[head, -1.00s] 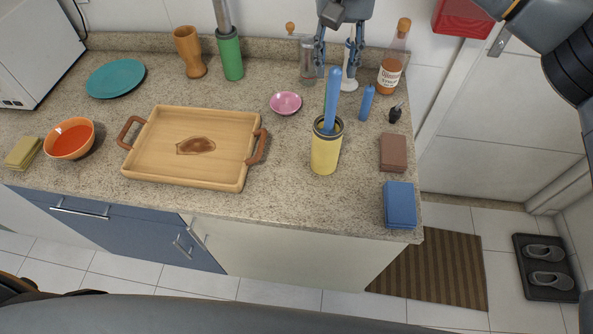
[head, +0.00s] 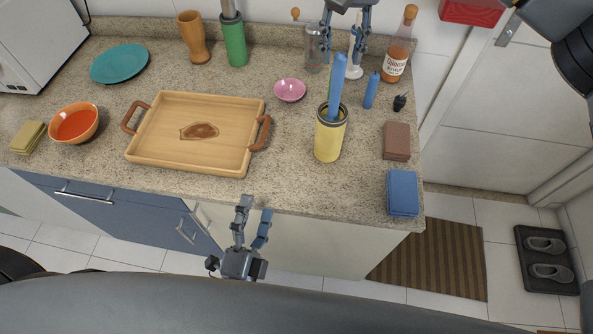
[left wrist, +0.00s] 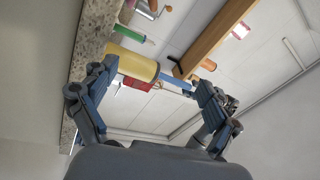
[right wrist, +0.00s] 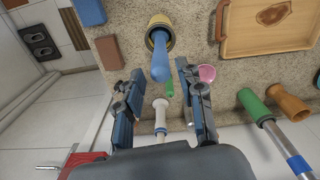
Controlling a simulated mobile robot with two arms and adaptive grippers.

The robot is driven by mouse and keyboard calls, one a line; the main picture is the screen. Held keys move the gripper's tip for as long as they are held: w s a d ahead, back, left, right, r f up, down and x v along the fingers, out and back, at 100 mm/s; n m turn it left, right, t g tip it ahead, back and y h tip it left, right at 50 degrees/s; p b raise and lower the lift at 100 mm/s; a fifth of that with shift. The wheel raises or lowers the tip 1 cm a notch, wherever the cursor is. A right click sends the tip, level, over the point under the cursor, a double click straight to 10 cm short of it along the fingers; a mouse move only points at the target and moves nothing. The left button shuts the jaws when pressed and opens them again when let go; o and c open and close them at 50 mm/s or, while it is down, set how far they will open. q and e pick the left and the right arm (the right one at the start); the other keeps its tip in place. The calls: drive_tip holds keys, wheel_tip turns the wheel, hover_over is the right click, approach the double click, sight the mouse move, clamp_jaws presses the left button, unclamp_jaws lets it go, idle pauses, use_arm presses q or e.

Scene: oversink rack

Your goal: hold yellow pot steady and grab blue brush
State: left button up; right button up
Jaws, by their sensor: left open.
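The yellow pot (head: 328,140) stands upright on the counter, right of the wooden tray. The blue brush (head: 337,85) stands in it with its handle up. In the right wrist view, the brush handle (right wrist: 160,62) points out of the pot (right wrist: 151,42), beyond the fingers. My right gripper (head: 344,45) is open and empty, above and behind the pot. My left gripper (head: 255,210) is open and empty before the counter's front edge, left of and nearer than the pot. In the left wrist view, the pot (left wrist: 138,65) shows beyond the spread fingers.
The wooden tray (head: 160,155) lies left of the pot. A pink bowl (head: 290,90), a small blue bottle (head: 371,92) and a syrup bottle (head: 397,62) stand behind it. Brown (head: 397,140) and blue (head: 403,190) blocks lie at right. Counter before the pot is clear.

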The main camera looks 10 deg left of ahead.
use_arm(q)
drive_tip(key=w+d+r+m+g+h, duration=0.2)
drive_tip(key=w+d+r+m+h, duration=0.2)
drive_tip(key=d+m+h, duration=0.55)
use_arm(e)
drive_tip(key=shift+w+f, duration=0.1)
use_arm(q)
drive_tip(key=m+g+y, duration=0.2)
drive_tip(key=m+y, duration=0.1)
drive_tip(key=m, duration=1.1)
approach(324, 137)
drive_tip(key=shift+s+d+f, duration=0.2)
drive_tip(key=shift+s+d, duration=0.15)
drive_tip(key=shift+s, duration=0.05)
drive_tip(key=shift+w+a+f+m+y, duration=0.1)
drive_tip(key=shift+w+a+m+y, duration=0.1)
drive_tip(key=shift+a+m+y, duration=0.25)
drive_tip(key=x, duration=1.3)
drive_tip(key=shift+w+d, duration=0.25)
drive_tip(key=shift+w, duration=0.1)
